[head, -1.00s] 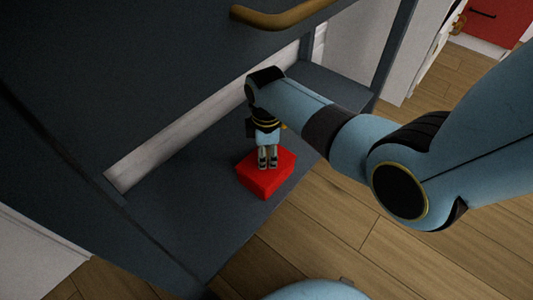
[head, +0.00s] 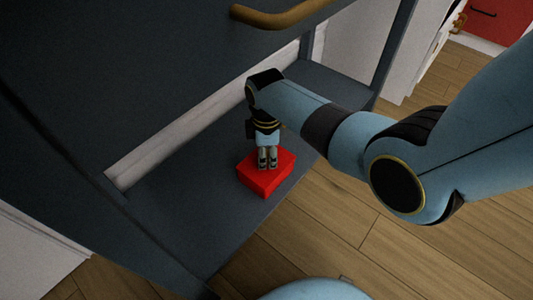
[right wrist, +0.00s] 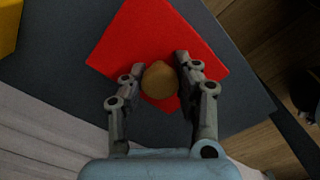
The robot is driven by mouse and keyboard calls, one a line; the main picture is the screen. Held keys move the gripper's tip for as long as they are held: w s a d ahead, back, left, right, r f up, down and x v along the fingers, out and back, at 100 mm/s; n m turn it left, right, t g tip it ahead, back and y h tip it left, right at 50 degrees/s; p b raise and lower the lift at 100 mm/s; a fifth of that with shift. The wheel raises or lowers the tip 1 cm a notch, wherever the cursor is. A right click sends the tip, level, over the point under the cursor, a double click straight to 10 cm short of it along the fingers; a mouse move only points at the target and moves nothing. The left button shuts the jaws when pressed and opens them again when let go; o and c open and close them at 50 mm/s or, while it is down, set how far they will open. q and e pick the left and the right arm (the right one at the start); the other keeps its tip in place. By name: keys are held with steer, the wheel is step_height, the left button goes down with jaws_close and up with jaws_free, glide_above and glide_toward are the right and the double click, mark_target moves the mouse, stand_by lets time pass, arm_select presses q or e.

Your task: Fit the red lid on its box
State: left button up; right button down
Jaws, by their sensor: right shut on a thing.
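A red box shape (head: 278,181) rests on the dark grey shelf near its front edge. Its flat red lid (right wrist: 135,40) fills the top of the right wrist view. A round tan knob (right wrist: 160,80) stands on the lid. My right gripper (head: 267,165) points down over the middle of the red top. In the right wrist view its two fingers (right wrist: 160,75) are shut on the knob, one on each side. I cannot tell the seam between lid and box, or whether the lid sits fully down. My left gripper is not in view.
The dark shelf (head: 190,225) has free room left of the box. A dark panel with a brass handle (head: 285,15) rises behind. A yellow thing (right wrist: 8,25) shows at the right wrist view's top left corner. Wooden floor (head: 340,235) lies in front.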

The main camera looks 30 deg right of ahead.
stand_by(0.4)
steer(key=shift+c, duration=2.1)
jaws_free()
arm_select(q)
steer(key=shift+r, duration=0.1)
arm_select(e)
steer(key=shift+r, duration=0.2)
step_height(320, 180, up, 2)
steer(key=shift+r+p, duration=0.1)
steer(key=shift+p, duration=1.1)
steer(key=shift+r+p, duration=2.1)
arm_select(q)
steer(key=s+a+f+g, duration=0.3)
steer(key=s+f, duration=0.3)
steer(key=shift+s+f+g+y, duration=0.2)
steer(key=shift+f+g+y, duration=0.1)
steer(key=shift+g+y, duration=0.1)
